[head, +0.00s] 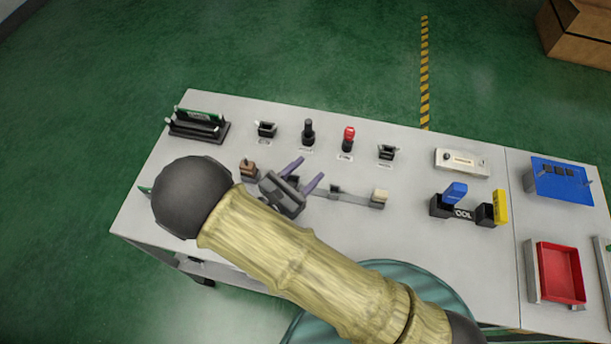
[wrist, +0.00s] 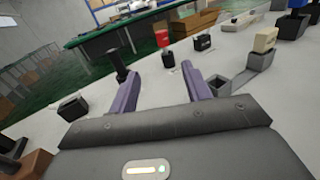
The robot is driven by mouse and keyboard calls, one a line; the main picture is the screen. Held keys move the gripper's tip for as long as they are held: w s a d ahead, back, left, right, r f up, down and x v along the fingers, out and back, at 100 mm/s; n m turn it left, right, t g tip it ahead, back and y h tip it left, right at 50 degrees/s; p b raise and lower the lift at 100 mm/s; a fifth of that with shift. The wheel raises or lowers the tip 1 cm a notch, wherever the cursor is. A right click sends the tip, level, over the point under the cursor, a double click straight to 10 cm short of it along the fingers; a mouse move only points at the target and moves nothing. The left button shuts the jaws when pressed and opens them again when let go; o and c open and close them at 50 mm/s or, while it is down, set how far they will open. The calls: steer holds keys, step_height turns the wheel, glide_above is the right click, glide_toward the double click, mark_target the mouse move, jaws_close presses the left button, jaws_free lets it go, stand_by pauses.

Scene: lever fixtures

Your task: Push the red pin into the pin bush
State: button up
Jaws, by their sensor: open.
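The red pin (head: 349,133) stands upright in a small black base (head: 346,146) in the back row of the table. The black base may be the pin bush; I cannot tell how deep the pin sits. The red pin also shows in the wrist view (wrist: 162,38), beyond the fingertips and roughly in line with the space between them. My gripper (head: 303,174) is open and empty, with two purple fingers pointing toward the back row. In the head view it is in front and to the left of the red pin, apart from it.
A black lever (head: 308,131) stands left of the red pin, and a small black fixture (head: 386,153) right of it. A rail with a cream block (head: 379,197) lies right of my gripper. Blue (head: 455,193) and yellow (head: 500,207) handles and a red tray (head: 560,273) are farther right.

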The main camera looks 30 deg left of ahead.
steer(key=shift+s+a, duration=0.25)
steer(key=shift+s, duration=0.15)
steer(key=shift+s+d+r, duration=0.1)
steer(key=shift+s+d, duration=0.15)
steer(key=shift+s, duration=0.1)
steer(key=shift+w+d, duration=0.1)
steer(key=shift+w, duration=0.05)
steer(key=shift+c, duration=0.2)
